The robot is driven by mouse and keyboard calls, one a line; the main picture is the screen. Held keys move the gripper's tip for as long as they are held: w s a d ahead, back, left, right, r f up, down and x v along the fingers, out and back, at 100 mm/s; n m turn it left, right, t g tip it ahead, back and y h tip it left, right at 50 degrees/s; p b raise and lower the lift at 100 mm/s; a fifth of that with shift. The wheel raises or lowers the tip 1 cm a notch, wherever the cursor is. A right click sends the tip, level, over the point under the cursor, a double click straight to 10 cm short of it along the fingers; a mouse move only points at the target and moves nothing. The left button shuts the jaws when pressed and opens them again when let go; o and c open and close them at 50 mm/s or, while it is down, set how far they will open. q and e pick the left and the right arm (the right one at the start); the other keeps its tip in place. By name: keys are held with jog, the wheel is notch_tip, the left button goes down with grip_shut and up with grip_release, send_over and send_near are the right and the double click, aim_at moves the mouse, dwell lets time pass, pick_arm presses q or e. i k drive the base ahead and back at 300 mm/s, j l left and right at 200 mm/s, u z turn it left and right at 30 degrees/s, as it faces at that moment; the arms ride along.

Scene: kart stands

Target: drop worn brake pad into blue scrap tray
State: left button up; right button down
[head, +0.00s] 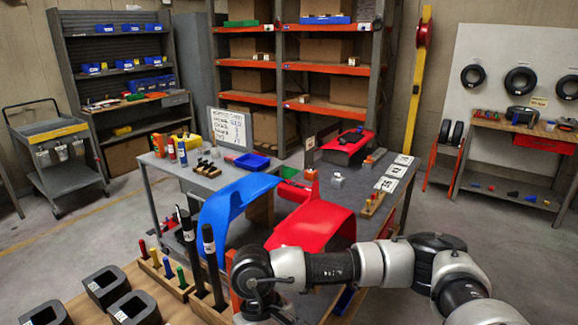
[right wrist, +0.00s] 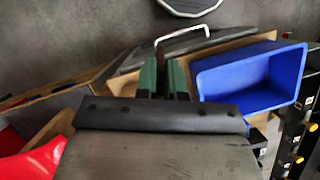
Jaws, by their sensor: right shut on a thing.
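My right gripper (right wrist: 163,80) shows its two dark green fingers close together in the right wrist view. They are shut on a narrow dark thing, apparently the worn brake pad; little of it shows, being mostly hidden between the fingers. A blue open tray (right wrist: 250,77) is just right of the fingers, with a bare interior in the part I see. The gripper is beside the tray, not over it. In the head view my right arm reaches in from the right and hides its own gripper. My left gripper is not in view.
In the head view a blue panel (head: 222,216) and a red panel (head: 318,222) stand in front of the grey workbench. Black-handled tools (head: 209,250) stand upright in the near wooden rack, beside several dark blocks.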

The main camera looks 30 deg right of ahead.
aim_at(252, 163)
jog(key=i+l, duration=0.1)
jog(key=l, duration=0.3)
jog(key=i+l+z, duration=0.1)
jog(key=l, duration=0.25)
jog(key=i+l, duration=0.15)
jog(key=l, duration=0.25)
jog(key=i+l, duration=0.1)
jog(key=l, duration=0.25)
jog(key=i+l+z, duration=0.1)
jog(key=l, duration=0.25)
jog(key=i+l, duration=0.15)
jog(key=l, duration=0.25)
jog(key=i+l, duration=0.15)
jog(key=l, duration=0.2)
jog(key=z, duration=0.05)
